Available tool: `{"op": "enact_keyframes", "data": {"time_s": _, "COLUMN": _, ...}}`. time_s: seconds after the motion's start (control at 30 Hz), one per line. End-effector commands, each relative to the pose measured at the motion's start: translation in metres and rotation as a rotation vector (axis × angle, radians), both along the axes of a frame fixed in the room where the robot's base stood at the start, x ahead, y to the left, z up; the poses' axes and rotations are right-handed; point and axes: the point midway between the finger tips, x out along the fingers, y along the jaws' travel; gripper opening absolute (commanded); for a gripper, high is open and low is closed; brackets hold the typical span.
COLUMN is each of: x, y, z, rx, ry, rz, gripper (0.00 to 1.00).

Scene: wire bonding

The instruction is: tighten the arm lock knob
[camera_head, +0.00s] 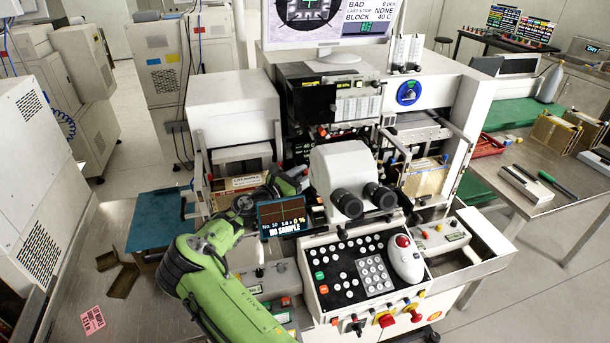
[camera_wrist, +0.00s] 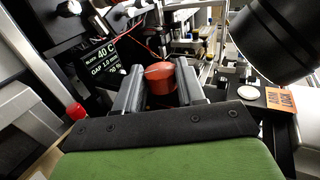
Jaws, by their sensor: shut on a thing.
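The arm lock knob (camera_wrist: 160,77) is red and round and sits between my two fingers in the wrist view. My gripper (camera_wrist: 160,84) is shut on it, with one grey finger on each side. Its lower part is hidden behind the gripper's black edge. An orange label (camera_wrist: 281,101), partly readable as "LOCK", lies to the right of the knob. In the head view my green arm (camera_head: 215,275) reaches into the bonding machine, left of the white microscope body (camera_head: 342,170). I cannot make out the knob or the fingertips clearly there.
The black microscope tube (camera_wrist: 275,40) is close on the right in the wrist view. A small display (camera_head: 283,216) and the control panel (camera_head: 345,285) stand before the work area. Another red knob (camera_wrist: 76,111) is at the left. Thin wires and posts lie beyond the fingers.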

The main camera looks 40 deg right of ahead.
Motion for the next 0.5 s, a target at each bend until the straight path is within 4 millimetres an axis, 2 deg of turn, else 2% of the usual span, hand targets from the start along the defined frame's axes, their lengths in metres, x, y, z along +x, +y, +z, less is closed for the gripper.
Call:
{"op": "enact_keyframes", "data": {"time_s": 0.3, "x": 0.0044, "y": -0.0044, "z": 0.0021, "rx": -0.007, "ry": -0.011, "rz": -0.234, "gripper": 0.09}}
{"op": "enact_keyframes", "data": {"time_s": 0.5, "x": 0.0063, "y": -0.0032, "z": 0.0016, "rx": -0.004, "ry": -0.008, "rz": -0.317, "gripper": 0.09}}
